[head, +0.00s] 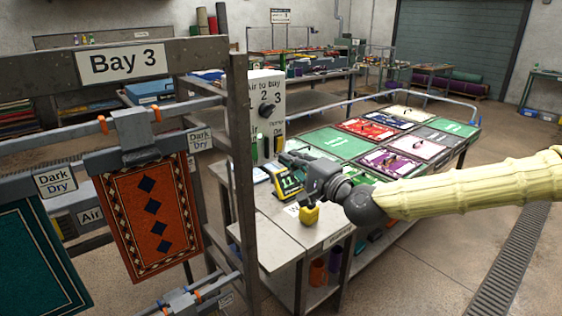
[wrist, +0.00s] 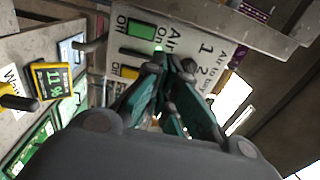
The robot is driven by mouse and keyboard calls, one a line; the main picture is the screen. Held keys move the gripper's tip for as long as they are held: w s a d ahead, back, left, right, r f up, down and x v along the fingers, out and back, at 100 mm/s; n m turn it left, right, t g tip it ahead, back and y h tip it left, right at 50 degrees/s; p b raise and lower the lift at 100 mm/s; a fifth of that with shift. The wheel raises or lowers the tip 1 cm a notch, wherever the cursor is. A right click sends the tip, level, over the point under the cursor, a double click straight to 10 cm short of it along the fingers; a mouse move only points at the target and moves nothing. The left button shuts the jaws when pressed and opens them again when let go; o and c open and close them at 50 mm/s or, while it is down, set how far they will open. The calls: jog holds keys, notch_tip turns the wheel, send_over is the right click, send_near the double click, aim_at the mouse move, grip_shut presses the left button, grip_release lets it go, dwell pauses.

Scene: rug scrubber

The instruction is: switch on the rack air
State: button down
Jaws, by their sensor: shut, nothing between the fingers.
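The white control panel (head: 267,92), marked "Air to bay", stands at the back of the bench with a black selector knob (head: 265,111). The wrist view shows it tilted, with "Air" and "Off" labels (wrist: 121,24), a green switch part (wrist: 141,31), a yellow part (wrist: 130,72) and a small green glow (wrist: 158,47) beside my fingertips. My gripper (head: 289,160) is shut and empty, its fingertips close to the panel's lower part; it also shows in the wrist view (wrist: 172,62). I cannot tell whether the fingers touch a switch. They hide part of the panel.
A yellow meter (head: 286,182) with a lit display stands on the bench below my gripper. A steel rack post (head: 240,150) stands left of the panel. An orange rug (head: 150,216) hangs at the left under "Bay 3". A table of coloured rug samples (head: 335,143) lies behind.

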jog(key=shift+r+v, duration=0.2)
jog(key=shift+v, duration=0.8)
jog(key=s+a+f+n+g+h, duration=0.1)
jog(key=s+a+f+g, duration=0.15)
jog(key=f, duration=0.75)
jog(key=s+a+f+n+g+h, duration=0.1)
jog(key=s+f+g, duration=0.15)
jog(key=f, duration=0.85)
jog(key=s+d+f+n+g+h, duration=0.1)
jog(key=s+f+g, duration=0.1)
jog(key=s+f, duration=0.6)
jog(key=s+d+f+n+g+h, duration=0.15)
jog(key=s+f, duration=0.35)
jog(key=f, duration=0.7)
jog(key=s+d+f+n+g+h, duration=0.25)
jog(key=s+d+f, duration=0.55)
jog(key=s+f, duration=0.45)
jog(key=s+d+f+n+g+h, duration=0.1)
jog(key=s+d+f+h, duration=0.1)
jog(key=s+d, duration=0.4)
jog(key=s+d+f+n+g+h, duration=0.1)
jog(key=s+d+f+g+h, duration=0.1)
jog(key=s+d, duration=0.4)
jog(key=shift+s+d+f+n+h, duration=0.25)
jog(key=shift+d+f+n+h, duration=0.05)
jog(key=shift+d+h, duration=0.2)
